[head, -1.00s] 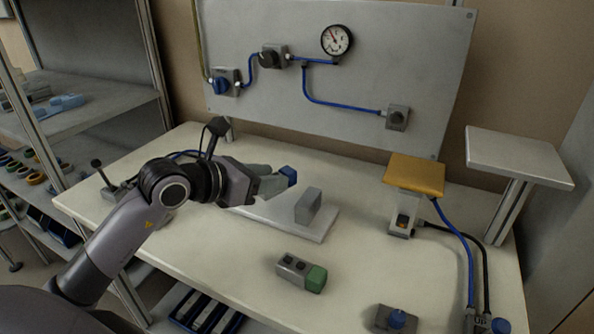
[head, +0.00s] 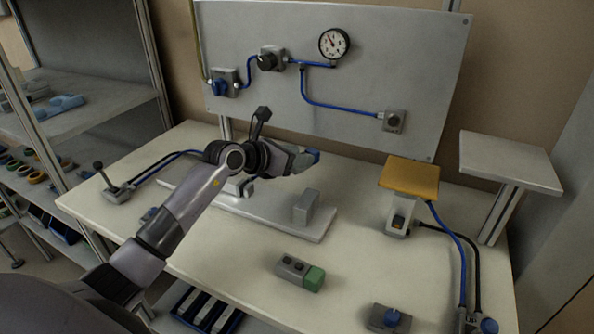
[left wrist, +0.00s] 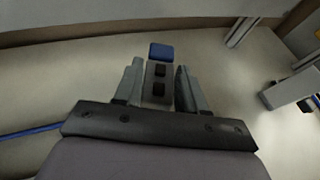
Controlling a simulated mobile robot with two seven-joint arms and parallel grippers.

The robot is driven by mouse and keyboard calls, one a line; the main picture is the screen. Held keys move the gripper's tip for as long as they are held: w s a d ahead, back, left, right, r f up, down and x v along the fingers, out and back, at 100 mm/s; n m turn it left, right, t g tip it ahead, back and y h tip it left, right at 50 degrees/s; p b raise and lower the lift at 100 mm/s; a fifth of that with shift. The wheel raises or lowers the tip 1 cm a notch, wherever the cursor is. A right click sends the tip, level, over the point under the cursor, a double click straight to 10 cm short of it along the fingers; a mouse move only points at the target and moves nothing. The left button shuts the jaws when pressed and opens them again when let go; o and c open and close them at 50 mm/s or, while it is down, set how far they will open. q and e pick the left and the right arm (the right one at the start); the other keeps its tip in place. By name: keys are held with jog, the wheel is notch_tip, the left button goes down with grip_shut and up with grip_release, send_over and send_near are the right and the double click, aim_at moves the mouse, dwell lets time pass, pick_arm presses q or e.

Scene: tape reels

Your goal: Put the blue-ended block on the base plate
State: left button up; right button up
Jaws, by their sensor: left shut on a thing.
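The blue-ended block is grey with dark buttons on top; in the left wrist view the block (left wrist: 159,75) lies between the jaws with its blue end pointing away. My arm and gripper hide part of the plate. My right gripper is not in view.
A green-ended block (head: 300,273) lies in front of the plate. A yellow-topped stand (head: 409,178) is to the right, with hoses. A lever box (head: 115,190) sits at the left. A gauge panel (head: 340,75) stands behind. The table's front middle is mostly clear.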

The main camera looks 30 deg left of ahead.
aim_at(297, 171)
pick_arm(q)
notch_tip(297, 171, down, 4)
jog(key=shift+f, duration=0.1)
jog(key=shift+w+f, duration=0.2)
jog(key=shift+f, duration=0.1)
jog(key=shift+f, duration=0.15)
jog(key=o, duration=1.1)
jog(key=shift+o, duration=0.2)
